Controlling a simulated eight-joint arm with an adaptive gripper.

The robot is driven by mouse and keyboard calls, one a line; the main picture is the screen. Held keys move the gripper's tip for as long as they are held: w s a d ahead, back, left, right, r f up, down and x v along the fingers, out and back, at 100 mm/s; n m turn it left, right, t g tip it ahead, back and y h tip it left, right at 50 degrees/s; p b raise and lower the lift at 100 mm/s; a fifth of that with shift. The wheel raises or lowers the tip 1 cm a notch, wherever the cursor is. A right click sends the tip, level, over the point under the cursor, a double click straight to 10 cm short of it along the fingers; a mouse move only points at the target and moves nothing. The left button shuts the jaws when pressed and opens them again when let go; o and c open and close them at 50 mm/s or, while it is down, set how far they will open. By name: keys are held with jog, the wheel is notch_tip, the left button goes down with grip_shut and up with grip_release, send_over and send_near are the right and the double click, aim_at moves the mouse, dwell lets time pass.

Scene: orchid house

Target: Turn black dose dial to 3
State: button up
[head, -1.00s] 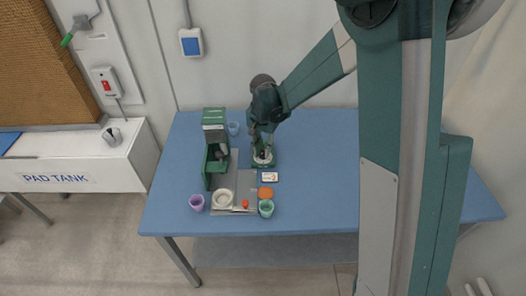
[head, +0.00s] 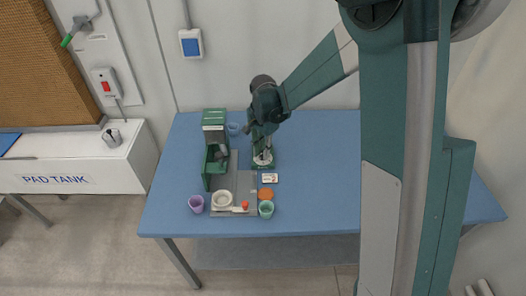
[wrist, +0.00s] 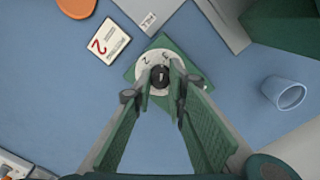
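The black dose dial (wrist: 160,77) is a small round knob with a pale mark, on a white numbered disc (wrist: 143,62) set on a green base. A 2 shows on the disc at the knob's upper left; the other figures are partly covered. In the wrist view my gripper (wrist: 161,75) has one fingertip on each side of the knob, with no clear gap. In the head view my gripper (head: 262,150) reaches down over the disc, hiding most of the knob. A white card (wrist: 107,41) with a red 2 lies beside the base.
A green dispenser (head: 215,155) stands left of the dial, by a grey tray (head: 243,183) with a white ring-shaped dish (head: 222,199). Purple (head: 196,204), mint (head: 266,209) and blue (wrist: 284,92) cups and an orange disc (head: 265,193) stand around. The blue table's right side is clear.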

aim_at(262, 153)
jog(key=o, duration=0.5)
jog(key=shift+c, duration=0.2)
jog(key=shift+r, duration=0.2)
notch_tip(262, 153, up, 12)
jog(key=shift+f, duration=0.15)
jog(key=shift+w+f+p, duration=0.1)
jog(key=shift+f+p, duration=0.1)
jog(key=shift+p, duration=0.6)
notch_tip(262, 153, down, 4)
jog(key=n+p, duration=0.1)
jog(key=p, duration=0.2)
jog(key=n+p, duration=0.1)
jog(key=p, duration=0.2)
jog(key=shift+a+r+n, duration=0.15)
jog(key=shift+n, duration=0.25)
jog(key=shift+f, duration=0.25)
